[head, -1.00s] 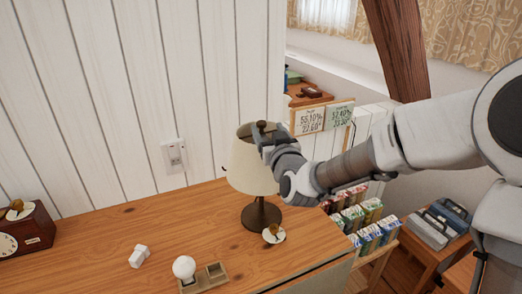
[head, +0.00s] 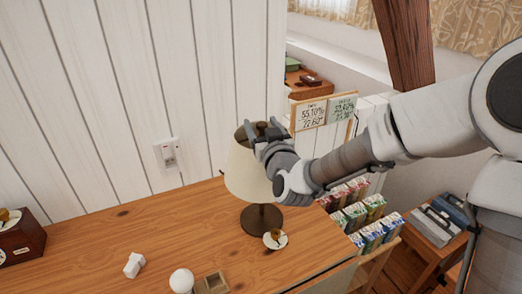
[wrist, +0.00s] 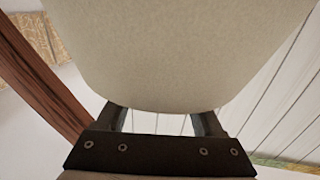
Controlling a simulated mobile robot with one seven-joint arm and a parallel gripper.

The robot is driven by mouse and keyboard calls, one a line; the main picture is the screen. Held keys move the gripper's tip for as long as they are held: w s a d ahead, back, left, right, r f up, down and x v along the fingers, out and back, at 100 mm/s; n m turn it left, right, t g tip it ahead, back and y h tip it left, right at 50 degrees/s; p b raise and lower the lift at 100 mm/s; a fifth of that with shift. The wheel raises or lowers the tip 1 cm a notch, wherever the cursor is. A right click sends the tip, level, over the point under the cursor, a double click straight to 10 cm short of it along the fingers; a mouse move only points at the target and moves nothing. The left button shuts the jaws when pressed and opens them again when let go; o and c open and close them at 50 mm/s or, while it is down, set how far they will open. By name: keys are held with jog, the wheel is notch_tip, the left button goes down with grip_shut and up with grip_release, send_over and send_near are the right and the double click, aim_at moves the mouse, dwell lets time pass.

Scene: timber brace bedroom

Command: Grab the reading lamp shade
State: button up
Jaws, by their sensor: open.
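The reading lamp stands upright on the wooden desk, with a cream tapered shade (head: 243,172) and a dark round base (head: 262,217). My gripper (head: 262,131) is open at the upper right side of the shade, near its top rim. In the wrist view the shade (wrist: 180,50) fills the upper middle, very close. My gripper's two fingers (wrist: 160,113) reach up toward it, and their tips are hidden behind the shade. I cannot tell whether they touch it.
A white bulb (head: 181,282) beside a wooden tray (head: 212,284), a small white block (head: 134,265) and a clock (head: 22,240) are on the desk (head: 110,235). A small round dish (head: 275,239) sits by the lamp base. A panelled wall (head: 110,100) stands behind.

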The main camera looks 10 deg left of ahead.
grip_shut()
dwell(0.4)
dwell(1.1)
